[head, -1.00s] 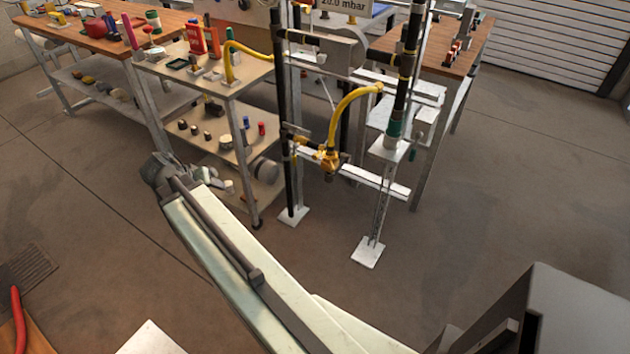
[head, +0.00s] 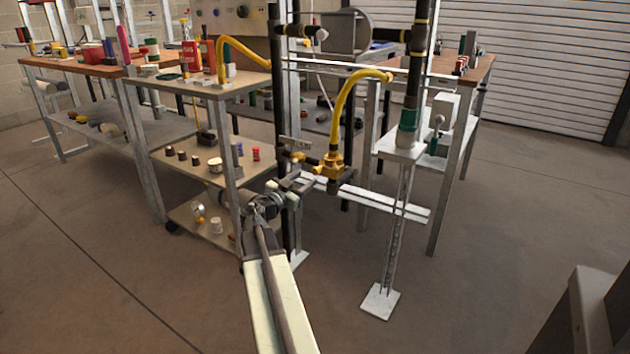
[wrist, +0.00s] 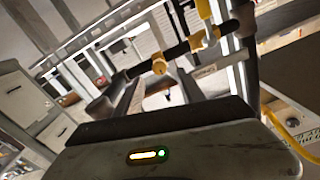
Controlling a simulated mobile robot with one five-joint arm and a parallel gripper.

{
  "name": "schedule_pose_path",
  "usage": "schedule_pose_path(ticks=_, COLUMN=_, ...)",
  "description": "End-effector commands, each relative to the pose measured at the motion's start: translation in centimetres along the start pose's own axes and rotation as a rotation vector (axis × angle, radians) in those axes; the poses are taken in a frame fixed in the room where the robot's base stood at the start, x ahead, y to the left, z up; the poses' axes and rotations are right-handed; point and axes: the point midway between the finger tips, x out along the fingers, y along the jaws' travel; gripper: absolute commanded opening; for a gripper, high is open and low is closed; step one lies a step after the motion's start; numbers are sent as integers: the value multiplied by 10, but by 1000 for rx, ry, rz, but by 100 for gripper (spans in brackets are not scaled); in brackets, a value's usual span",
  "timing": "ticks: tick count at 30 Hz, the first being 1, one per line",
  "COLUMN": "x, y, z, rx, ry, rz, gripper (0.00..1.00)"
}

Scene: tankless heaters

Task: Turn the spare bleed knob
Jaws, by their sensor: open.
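A yellow brass valve fitting (head: 330,168) sits on the black pipe frame, with a yellow hose (head: 345,105) rising from it. I cannot tell which part is the spare bleed knob. My gripper (head: 293,186) is open, just left of and below this fitting in the head view; a gap or contact cannot be told. The wrist view shows yellow fittings (wrist: 160,66) on a dark pipe beyond the gripper's grey body, with nothing seen held. Several small dark knobs (head: 182,155) stand on the cart's middle shelf.
The cart (head: 190,95) stands left of the pipe frame. A white-footed support post (head: 380,301) stands to the right, near a white rail (head: 385,203). A wooden-topped bench (head: 470,68) is behind at right. The floor in front is clear.

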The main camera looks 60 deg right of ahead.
Motion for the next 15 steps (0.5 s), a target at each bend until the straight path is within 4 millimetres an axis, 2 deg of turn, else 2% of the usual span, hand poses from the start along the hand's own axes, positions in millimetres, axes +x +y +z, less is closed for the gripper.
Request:
schedule_pose_path(ticks=5, x=19, y=0, z=0, rx=-1, ry=0, rz=4, gripper=47)
schedule_pose_path(ticks=12, x=64, y=-1, z=0, rx=-1, ry=-1, rz=4, gripper=47)
schedule_pose_path(ticks=15, x=75, y=0, z=0, rx=-1, ry=-1, rz=4, gripper=47)
